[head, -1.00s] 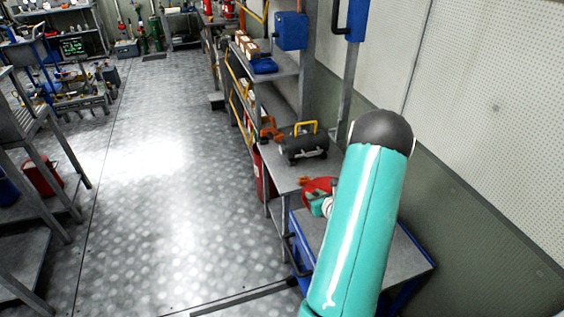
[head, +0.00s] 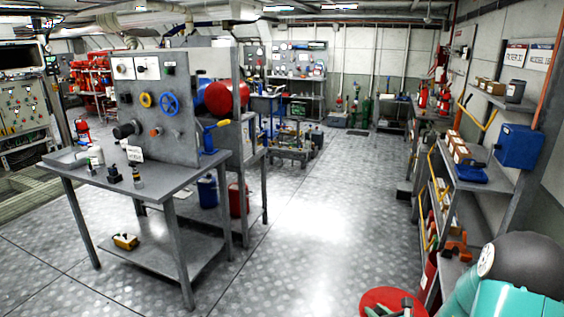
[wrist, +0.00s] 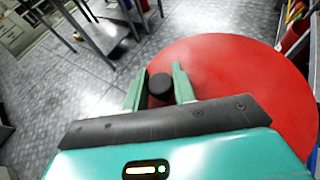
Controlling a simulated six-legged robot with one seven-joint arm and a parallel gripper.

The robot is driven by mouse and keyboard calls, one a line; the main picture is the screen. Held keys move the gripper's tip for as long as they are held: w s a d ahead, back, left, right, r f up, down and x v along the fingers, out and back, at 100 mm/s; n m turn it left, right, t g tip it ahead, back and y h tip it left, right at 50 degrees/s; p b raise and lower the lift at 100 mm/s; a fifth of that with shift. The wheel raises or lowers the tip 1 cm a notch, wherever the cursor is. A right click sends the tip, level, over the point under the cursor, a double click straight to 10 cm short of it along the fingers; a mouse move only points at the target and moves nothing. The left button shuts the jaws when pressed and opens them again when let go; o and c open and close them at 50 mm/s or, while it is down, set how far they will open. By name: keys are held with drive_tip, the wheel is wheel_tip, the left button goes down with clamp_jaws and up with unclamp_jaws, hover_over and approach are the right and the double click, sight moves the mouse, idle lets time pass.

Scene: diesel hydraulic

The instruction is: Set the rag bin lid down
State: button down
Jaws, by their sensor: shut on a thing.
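The rag bin lid is a red disc with a black knob. In the wrist view the lid (wrist: 235,85) fills the right side. My gripper (wrist: 160,82) has its two green fingers on either side of the black knob (wrist: 160,86) and is shut on it. The lid also shows at the bottom of the head view (head: 378,300), partly cut off by the frame edge, with my gripper (head: 405,308) over it. The floor shows around the lid, which seems held up in the air. The rag bin itself cannot be made out.
A grey workbench (head: 160,178) with valves and small fittings stands at the left. Shelving (head: 470,190) with boxes, a blue case (head: 484,172) and an orange tool (head: 457,247) runs along the right wall. The metal floor (head: 310,215) between them is clear.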

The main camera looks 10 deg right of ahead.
drive_tip(key=a+r+n+g+y, duration=0.15)
drive_tip(key=a+n+y, duration=0.25)
drive_tip(key=a, duration=1.3)
wheel_tip(320, 180, up, 12)
drive_tip(key=w+m+t+h, duration=0.1)
drive_tip(key=w+m+h, duration=0.1)
drive_tip(key=f, duration=0.3)
drive_tip(key=s+a+f, duration=0.1)
drive_tip(key=f, duration=0.1)
drive_tip(key=shift+s+f, duration=0.1)
drive_tip(key=shift+f, duration=0.1)
